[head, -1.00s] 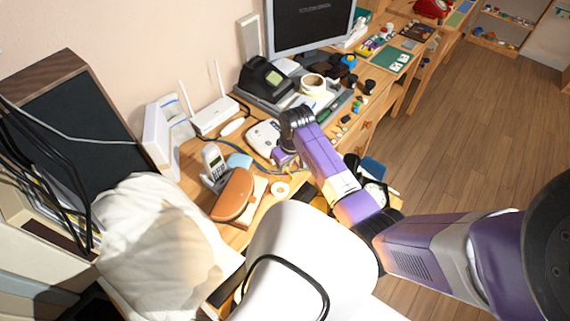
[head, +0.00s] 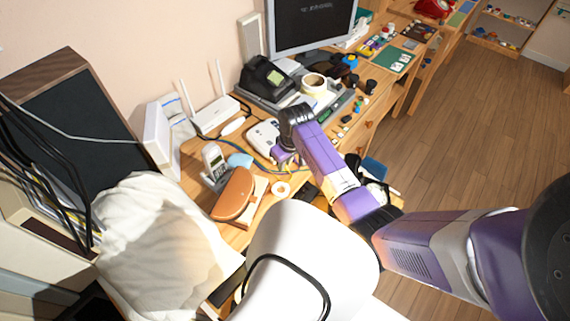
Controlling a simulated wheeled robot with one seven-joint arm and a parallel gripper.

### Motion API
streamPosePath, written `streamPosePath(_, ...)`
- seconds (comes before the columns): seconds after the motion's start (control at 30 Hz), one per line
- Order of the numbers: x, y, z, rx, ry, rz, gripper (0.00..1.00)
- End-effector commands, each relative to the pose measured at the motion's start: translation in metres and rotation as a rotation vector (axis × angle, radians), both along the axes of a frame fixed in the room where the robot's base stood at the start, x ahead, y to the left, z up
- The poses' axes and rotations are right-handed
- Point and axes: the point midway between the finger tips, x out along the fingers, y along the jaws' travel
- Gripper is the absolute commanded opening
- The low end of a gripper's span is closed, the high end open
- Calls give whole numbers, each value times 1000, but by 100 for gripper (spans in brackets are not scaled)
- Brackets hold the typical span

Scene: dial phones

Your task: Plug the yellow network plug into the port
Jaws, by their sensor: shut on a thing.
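My gripper (head: 286,158) is at the end of the purple arm, low over the desk and beside a white box-shaped device (head: 262,136). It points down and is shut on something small. A small bit of yellow shows by the fingers, in keeping with the yellow network plug, but the plug's shape is too small to make out. A thin blue-grey cable (head: 250,156) runs across the desk to the gripper. The port cannot be made out. A white router (head: 214,117) with two antennas stands against the wall to the left of the gripper.
A cordless phone (head: 213,158), a brown case (head: 234,195) and a tape roll (head: 281,189) lie left of and below the gripper. A black desk phone (head: 268,80) and a monitor (head: 312,25) stand behind.

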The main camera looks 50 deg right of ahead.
Motion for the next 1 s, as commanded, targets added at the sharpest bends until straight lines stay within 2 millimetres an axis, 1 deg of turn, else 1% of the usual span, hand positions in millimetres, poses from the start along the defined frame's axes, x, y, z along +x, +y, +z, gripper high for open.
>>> streamPosePath(1.0, 14, -3, 0, 0, -1, 0, 0)
